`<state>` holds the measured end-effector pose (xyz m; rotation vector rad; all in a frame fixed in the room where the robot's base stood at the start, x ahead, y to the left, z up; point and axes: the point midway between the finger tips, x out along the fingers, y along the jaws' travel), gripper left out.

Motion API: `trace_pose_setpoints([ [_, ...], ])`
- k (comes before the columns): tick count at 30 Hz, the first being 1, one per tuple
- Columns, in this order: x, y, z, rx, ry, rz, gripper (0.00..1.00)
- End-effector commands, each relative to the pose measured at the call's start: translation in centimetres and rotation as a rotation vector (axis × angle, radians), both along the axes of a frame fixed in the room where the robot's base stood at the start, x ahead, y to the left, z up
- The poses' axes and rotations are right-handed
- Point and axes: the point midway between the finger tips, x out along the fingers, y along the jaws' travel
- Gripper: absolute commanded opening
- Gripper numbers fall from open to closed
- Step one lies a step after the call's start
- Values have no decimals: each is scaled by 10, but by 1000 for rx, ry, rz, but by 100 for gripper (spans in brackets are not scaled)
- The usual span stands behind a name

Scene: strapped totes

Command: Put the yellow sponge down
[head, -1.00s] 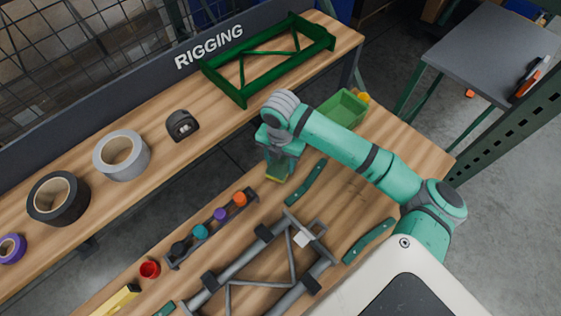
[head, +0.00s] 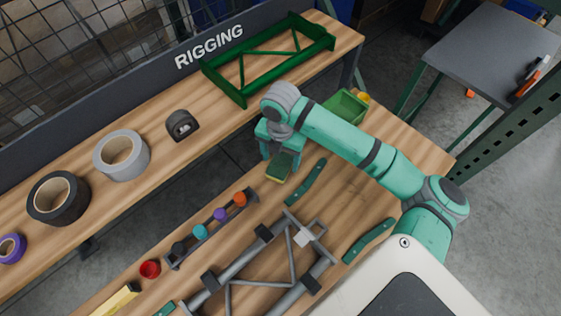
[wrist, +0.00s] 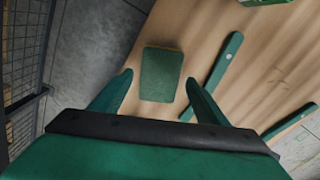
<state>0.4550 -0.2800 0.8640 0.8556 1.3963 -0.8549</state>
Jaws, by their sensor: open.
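The sponge (head: 280,167) lies on the wooden bench near its back edge, with a dark green top and a yellow lower part. In the wrist view the sponge (wrist: 161,74) shows its green face, just beyond and between the fingertips. My gripper (head: 278,150) is above it with its fingers spread. In the wrist view my gripper (wrist: 158,83) has a gap on both sides of the sponge, and neither finger touches it.
A green strap handle (head: 306,182) lies just right of the sponge. A rack with colored knobs (head: 212,228) and a grey tube frame (head: 270,265) are nearer. A green bin (head: 345,107) stands at the far right. Behind the bench edge is a gap to the floor.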

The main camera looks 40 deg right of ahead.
Motion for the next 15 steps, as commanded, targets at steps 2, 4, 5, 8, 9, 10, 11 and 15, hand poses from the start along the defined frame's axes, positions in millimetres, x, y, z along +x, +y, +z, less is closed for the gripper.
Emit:
trace_pose_setpoints([
  [2, 1, 0, 17, -3, -1, 2, 68],
  [4, 1, 0, 32, -2, -2, 1, 68],
  [5, 1, 0, 38, -2, -2, 1, 68],
  [8, 1, 0, 57, -2, -2, 1, 68],
  [9, 1, 0, 64, -2, -2, 1, 68],
  [10, 1, 0, 69, -2, -1, 1, 68],
  [11, 1, 0, 73, -2, -1, 1, 68],
  [15, 0, 0, 89, -1, 0, 0, 68],
])
